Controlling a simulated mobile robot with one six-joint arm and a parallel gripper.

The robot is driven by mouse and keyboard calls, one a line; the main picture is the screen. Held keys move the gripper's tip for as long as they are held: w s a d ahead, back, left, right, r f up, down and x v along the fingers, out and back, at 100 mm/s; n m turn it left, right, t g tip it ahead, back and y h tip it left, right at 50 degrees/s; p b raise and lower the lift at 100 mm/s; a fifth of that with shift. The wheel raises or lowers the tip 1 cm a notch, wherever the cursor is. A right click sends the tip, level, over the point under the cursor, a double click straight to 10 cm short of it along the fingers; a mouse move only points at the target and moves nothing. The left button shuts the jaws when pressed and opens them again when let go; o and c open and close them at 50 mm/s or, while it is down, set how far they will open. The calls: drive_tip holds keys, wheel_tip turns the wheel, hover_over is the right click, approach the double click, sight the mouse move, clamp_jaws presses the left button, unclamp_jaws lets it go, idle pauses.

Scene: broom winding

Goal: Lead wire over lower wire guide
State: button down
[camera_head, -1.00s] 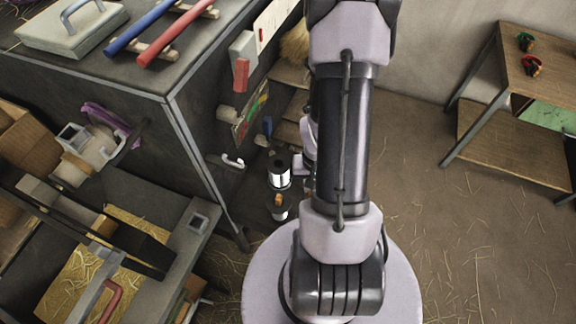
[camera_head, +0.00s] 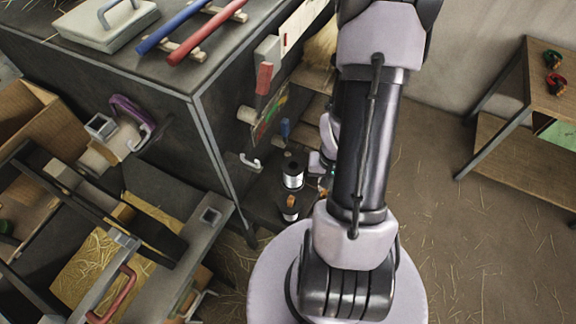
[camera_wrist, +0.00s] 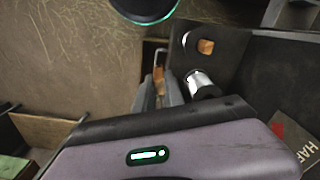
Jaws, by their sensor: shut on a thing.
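The lower wire guide appears to be the small white hook (camera_head: 250,161) low on the dark cabinet side. A spool of silvery wire (camera_head: 292,172) stands right of it; a spool also shows in the wrist view (camera_wrist: 203,84), just right of my fingers. My gripper (camera_wrist: 158,78) has its two grey fingers close together, with a small orange-brown piece showing between or behind them. The wire is too thin to make out. In the head view my gripper is mostly hidden behind my arm, near the spool.
A workbench (camera_head: 218,212) with a red-handled clamp stands at left. Blue and red handles (camera_head: 205,38) lie on the cabinet top. A wooden side table (camera_head: 520,160) stands at right.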

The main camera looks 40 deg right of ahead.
drive_tip(key=w+a+r+p, duration=0.3)
drive_tip(key=w+r+p, duration=0.2)
drive_tip(key=r+p, duration=0.6)
drive_tip(key=w+a+r+p, duration=0.3)
drive_tip(key=w+r+p, duration=0.1)
drive_tip(key=r+p, duration=0.75)
drive_tip(key=w+a+r+p, duration=0.2)
drive_tip(key=w+r+p, duration=0.3)
drive_tip(key=r+p, duration=0.55)
drive_tip(key=s+a, duration=0.1)
drive_tip(key=a, duration=1.2)
wheel_tip(320, 180, down, 21)
drive_tip(key=b, duration=2.2)
drive_tip(key=shift+d, duration=0.3)
